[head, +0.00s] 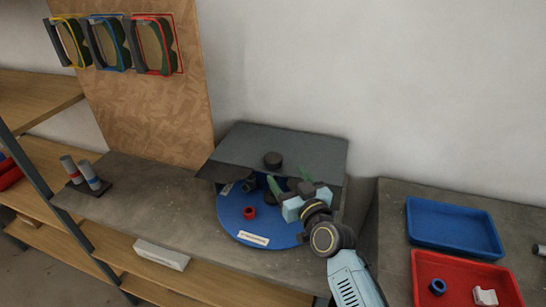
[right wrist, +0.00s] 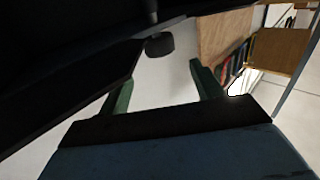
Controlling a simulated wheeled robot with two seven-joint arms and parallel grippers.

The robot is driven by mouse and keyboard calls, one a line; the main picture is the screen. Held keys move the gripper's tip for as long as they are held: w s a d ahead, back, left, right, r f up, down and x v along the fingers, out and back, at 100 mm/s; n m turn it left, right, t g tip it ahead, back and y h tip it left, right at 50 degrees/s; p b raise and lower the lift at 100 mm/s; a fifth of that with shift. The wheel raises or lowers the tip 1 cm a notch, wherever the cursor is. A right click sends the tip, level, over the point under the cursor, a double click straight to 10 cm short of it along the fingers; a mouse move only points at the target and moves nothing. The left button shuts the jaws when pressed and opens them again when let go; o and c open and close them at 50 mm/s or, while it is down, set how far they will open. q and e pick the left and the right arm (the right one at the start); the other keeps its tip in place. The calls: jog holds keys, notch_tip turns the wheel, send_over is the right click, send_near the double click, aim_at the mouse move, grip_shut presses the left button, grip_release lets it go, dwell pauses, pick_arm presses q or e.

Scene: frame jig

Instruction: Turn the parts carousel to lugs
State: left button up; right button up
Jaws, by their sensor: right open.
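The parts carousel is a blue round disc (head: 235,222) on the grey bench, partly under a dark grey hood (head: 300,150). A white label (head: 253,239) sits at its front edge and another (head: 227,189) at its left; their words are too small to read. A red ring-shaped part (head: 250,213) and dark parts (head: 248,184) stand on the disc. A black knob (head: 273,160) shows at the hood and in the right wrist view (right wrist: 160,45). My right gripper (head: 288,180) is open and empty, over the disc's right side, its green fingers towards the hood. My left gripper is out of view.
Right of the carousel, a blue tray (head: 450,203) and a red tray (head: 425,262) with small parts stand on another bench. Two cylinders (head: 80,172) stand at left. The bench between is clear.

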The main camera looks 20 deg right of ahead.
aim_at(277, 163)
jog(key=w, duration=0.3)
jog(key=w+a, duration=0.1)
jog(key=w, duration=0.5)
jog(key=shift+w+a, duration=0.15)
jog(key=shift+w, duration=0.1)
jog(key=c, duration=1.4)
jog(key=shift+b, duration=0.35)
